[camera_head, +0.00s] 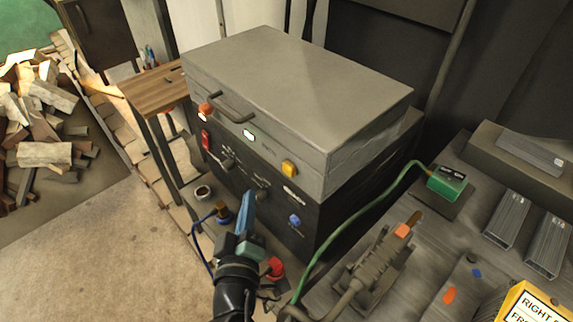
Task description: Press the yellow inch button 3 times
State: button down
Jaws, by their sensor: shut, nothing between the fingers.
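My gripper (249,198) is shut and empty, pointing up the picture in front of the machine's dark lower panel. In the picture its tip lies below and left of the yellow button, with a visible gap between them. How far the tip is from the panel in depth is hard to tell.
The grey machine (290,75) has a lid handle, an orange knob (206,109), a red switch (205,140), dark knobs and a blue button (295,220). A green cable (362,217) runs right to a green box (446,183). A metal clamp (376,265) stands at lower right.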

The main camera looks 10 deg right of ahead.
aim_at(289, 169)
jog(key=w+d+p, duration=0.3)
jog(key=w+d, duration=0.1)
jog(key=d, duration=0.1)
jog(key=shift+d, duration=0.2)
dwell(2.0)
jog(key=shift+w+d, duration=0.25)
jog(key=shift+d, duration=0.1)
jog(key=shift+w+d+p, duration=0.3)
jog(key=shift+d+p, duration=0.15)
jog(key=shift+p, duration=0.05)
dwell(0.9)
jog(key=shift+s+a, duration=0.1)
jog(key=shift+a, duration=0.05)
jog(key=shift+s+a+b, duration=0.5)
jog(key=shift+a+b, duration=0.1)
